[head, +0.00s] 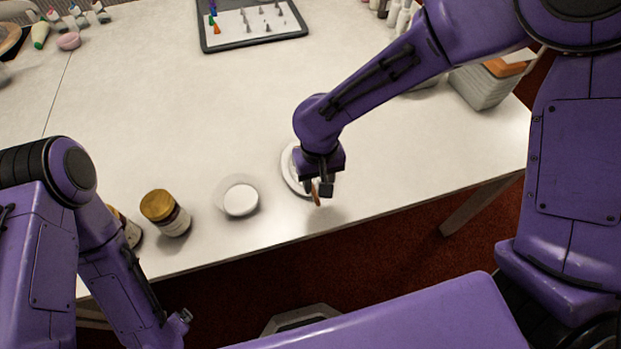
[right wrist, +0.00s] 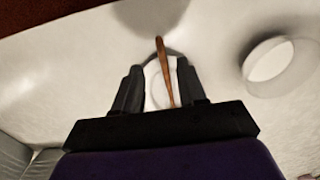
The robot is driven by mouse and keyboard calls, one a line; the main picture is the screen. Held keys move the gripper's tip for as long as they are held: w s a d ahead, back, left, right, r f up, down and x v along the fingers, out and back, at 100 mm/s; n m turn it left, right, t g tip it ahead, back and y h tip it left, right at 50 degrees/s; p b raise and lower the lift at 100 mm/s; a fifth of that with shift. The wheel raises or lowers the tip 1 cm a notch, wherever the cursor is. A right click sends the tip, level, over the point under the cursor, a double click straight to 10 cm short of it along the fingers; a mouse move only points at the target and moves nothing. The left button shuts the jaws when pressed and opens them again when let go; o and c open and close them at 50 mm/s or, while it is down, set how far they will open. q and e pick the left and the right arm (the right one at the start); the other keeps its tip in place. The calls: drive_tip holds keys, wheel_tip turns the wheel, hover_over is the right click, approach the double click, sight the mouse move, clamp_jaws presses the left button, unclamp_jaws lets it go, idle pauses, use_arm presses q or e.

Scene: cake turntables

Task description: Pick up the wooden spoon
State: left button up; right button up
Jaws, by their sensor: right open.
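The wooden spoon is a thin brown stick (right wrist: 166,75) in the right wrist view, lying between the two fingers of my right gripper (right wrist: 160,90). In the head view only a short end of the spoon (head: 316,198) shows below the right gripper (head: 318,188). The right gripper is open around the spoon, with gaps on both sides. A white round dish (head: 288,170) is under the gripper, mostly hidden by it. The spoon's other end is hidden. In the head view my left arm is at the lower left; its fingers cannot be made out.
A white round container (head: 240,200) stands left of the right gripper. A jar with a golden lid (head: 160,206) stands farther left. A dark-edged tray of piping tips (head: 252,22) is at the back. A grey box (head: 484,88) is at the right. The table's middle is clear.

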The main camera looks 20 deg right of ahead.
sight(317, 198)
wheel_tip(317, 198, down, 2)
drive_tip(key=shift+s+a+f, duration=0.1)
drive_tip(key=shift+f, duration=0.05)
wheel_tip(317, 198, down, 5)
drive_tip(key=shift+f, duration=0.1)
clamp_jaws()
